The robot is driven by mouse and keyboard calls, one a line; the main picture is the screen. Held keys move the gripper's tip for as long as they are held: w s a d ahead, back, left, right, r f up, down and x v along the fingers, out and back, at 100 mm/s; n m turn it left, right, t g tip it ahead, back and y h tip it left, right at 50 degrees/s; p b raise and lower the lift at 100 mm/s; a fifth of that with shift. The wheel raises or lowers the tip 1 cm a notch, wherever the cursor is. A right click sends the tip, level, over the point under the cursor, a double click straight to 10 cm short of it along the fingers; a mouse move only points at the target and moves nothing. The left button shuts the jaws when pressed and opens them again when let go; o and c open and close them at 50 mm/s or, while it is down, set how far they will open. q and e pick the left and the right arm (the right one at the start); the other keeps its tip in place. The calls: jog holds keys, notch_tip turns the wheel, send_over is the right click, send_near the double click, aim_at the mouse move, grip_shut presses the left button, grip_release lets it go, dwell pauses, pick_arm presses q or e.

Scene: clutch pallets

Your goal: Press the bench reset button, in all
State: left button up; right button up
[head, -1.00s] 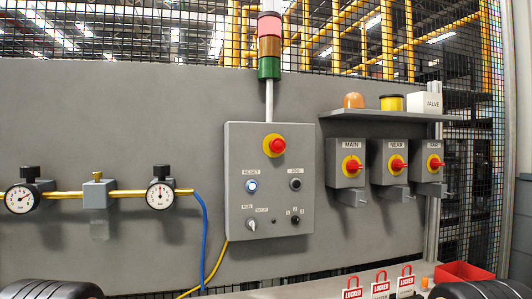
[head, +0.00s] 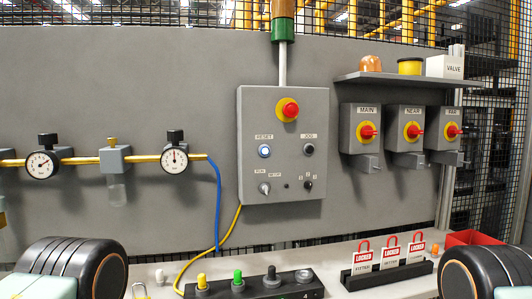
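A grey control panel (head: 283,174) is fixed to the wall in the middle of the head view. On its left side, under a RESET label, is a round pale blue button (head: 264,151) with a dark rim. On the bench below is a dark strip (head: 255,288) with a yellow button (head: 201,281), a green button (head: 238,278) and a black knob (head: 271,273). I cannot read a reset label on this strip. Neither gripper is in view. Black ribbed parts of my arms show at the bottom left and bottom right, apart from the panel.
The panel also has a red emergency stop (head: 290,110), a JOG button (head: 309,149) and selector knobs. Red-and-white lock tags (head: 390,252) stand in a black rack on the bench. Gauges (head: 41,163) are at left, isolator switches (head: 367,131) at right. A red bin (head: 472,239) stands behind.

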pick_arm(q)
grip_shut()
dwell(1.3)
